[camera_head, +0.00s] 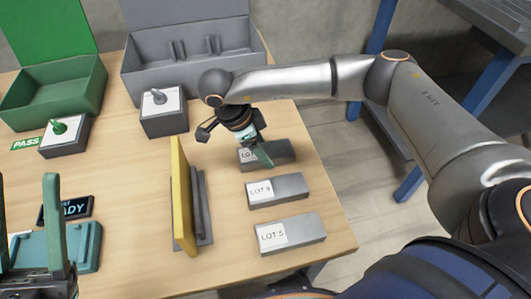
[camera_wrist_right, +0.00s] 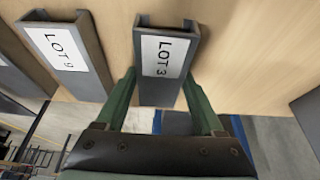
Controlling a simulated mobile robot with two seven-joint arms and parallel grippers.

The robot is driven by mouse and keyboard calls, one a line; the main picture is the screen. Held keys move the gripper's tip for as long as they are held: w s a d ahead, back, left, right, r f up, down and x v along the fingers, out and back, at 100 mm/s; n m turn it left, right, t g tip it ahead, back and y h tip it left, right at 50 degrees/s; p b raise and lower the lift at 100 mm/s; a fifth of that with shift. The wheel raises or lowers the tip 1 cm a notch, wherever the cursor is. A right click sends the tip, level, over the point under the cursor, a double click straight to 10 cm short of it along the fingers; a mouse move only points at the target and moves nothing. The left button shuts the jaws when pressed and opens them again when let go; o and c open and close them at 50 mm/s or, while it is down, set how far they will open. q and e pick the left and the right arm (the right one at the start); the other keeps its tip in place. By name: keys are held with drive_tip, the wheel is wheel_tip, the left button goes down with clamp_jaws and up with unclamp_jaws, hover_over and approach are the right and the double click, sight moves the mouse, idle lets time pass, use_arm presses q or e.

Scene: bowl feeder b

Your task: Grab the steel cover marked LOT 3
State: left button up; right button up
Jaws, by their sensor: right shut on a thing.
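The steel cover marked LOT 3 (camera_head: 283,150) is the farthest of three grey covers at the table's right side. Its label reads LOT 3 in the right wrist view (camera_wrist_right: 166,58). My right gripper (camera_head: 258,150) is over it and partly hides its label. In the right wrist view its green fingers (camera_wrist_right: 158,88) stand one on each side of the cover, shut on it. The cover appears to lie on the table still; I cannot tell whether it is lifted. My left gripper (camera_head: 27,185) is at the lower left, fingers apart and empty.
The LOT 9 cover (camera_head: 290,185) and the LOT 5 cover (camera_head: 305,230) lie nearer. A yellow upright panel (camera_head: 181,195) stands to their left. A teal device (camera_head: 88,250) is front left.

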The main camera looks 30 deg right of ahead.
clamp_jaws()
drive_tip(key=shift+r, duration=0.1)
